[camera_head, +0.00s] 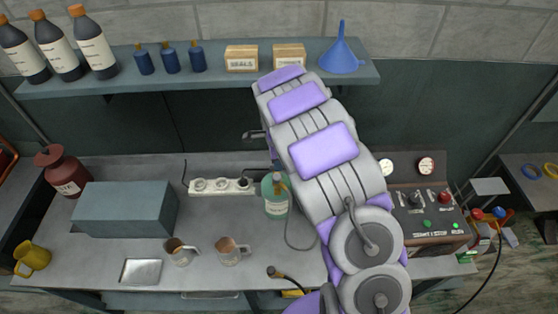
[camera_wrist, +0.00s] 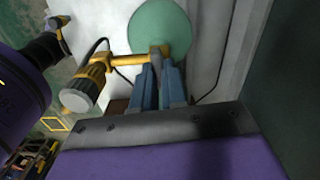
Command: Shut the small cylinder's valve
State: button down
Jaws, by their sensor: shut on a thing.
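The small green cylinder (camera_head: 275,207) stands on the bench, left of my arm in the head view. Its rounded green top (camera_wrist: 160,22) shows at the top of the wrist view. A brass valve (camera_wrist: 128,59) sits at the cylinder's top, with a side fitting ending in a pale round cap. My gripper (camera_wrist: 161,58) has its two blue-grey fingers close together at the valve's right end, shut on the valve. The fingertips partly hide the gripped part, so I cannot tell how far the valve is turned. In the head view my arm hides most of the gripper.
A power strip (camera_head: 221,186) and two metal mugs (camera_head: 229,251) are left of the cylinder. A grey box (camera_head: 124,209) stands further left. A control panel with gauges (camera_head: 426,213) is right of my arm. A shelf (camera_head: 215,77) with bottles runs above.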

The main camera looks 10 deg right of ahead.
jog(key=shift+a+m, duration=0.15)
jog(key=shift+m, duration=0.45)
jog(key=c, duration=1.6)
grip_release()
jog(key=o, duration=0.4)
jog(key=shift+w+a, duration=0.1)
jog(key=shift+a, duration=0.3)
jog(key=shift+d+r, duration=0.25)
jog(key=shift+d, duration=0.1)
jog(key=r, duration=1.6)
jog(key=shift+a+r, duration=0.3)
jog(key=shift+r, duration=0.1)
jog(key=shift+a, duration=0.15)
